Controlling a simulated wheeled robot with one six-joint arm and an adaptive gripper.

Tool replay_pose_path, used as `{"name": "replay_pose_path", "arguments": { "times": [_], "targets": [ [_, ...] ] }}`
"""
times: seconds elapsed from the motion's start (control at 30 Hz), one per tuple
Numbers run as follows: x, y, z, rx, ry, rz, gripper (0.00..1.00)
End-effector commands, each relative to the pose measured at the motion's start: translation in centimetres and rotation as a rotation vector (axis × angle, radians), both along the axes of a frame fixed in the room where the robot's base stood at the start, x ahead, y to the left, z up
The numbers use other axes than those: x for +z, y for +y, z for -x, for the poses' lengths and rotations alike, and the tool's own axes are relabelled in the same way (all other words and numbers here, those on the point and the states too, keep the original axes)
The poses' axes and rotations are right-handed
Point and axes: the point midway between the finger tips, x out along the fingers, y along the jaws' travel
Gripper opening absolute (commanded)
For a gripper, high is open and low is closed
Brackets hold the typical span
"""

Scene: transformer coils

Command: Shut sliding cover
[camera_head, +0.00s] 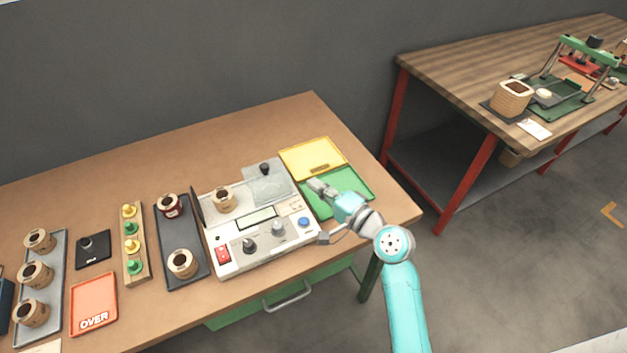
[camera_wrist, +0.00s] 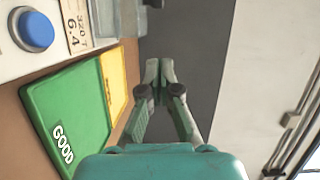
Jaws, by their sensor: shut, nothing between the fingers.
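The sliding cover (camera_head: 270,188) is a clear plate with a black knob (camera_head: 265,168) on the right part of the grey-white test machine (camera_head: 262,257). A coil (camera_head: 221,201) stands uncovered on the machine's left part. My gripper (camera_head: 318,186) is shut and empty, above the green tray and to the right of the cover, apart from it. In the wrist view my closed fingertips (camera_wrist: 157,72) show in the middle, with a blue button (camera_wrist: 34,30) of the machine at the upper left. The knob is not clearly visible there.
A green tray (camera_head: 352,203), marked GOOD in the wrist view (camera_wrist: 50,95), and a yellow tray (camera_head: 300,160) lie right of the machine. Left are a dark tray (camera_head: 186,235) with coils, a peg rack (camera_head: 139,258) and a red OVER tray (camera_head: 92,290). Another workbench (camera_head: 450,75) stands at right.

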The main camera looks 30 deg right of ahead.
Motion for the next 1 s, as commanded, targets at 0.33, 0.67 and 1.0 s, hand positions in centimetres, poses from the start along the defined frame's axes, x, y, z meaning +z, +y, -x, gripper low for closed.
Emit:
{"name": "replay_pose_path", "arguments": {
  "times": [0.33, 0.67, 1.0],
  "targets": [
    [-0.2, 2.1, -6.3, 0.001, -0.002, 0.002, 0.00],
    [-0.5, 5.3, -9.0, 0.000, 0.000, 0.002, 0.00],
    [-0.5, 6.0, -9.3, -0.002, -0.001, 0.002, 0.00]
  ]
}}
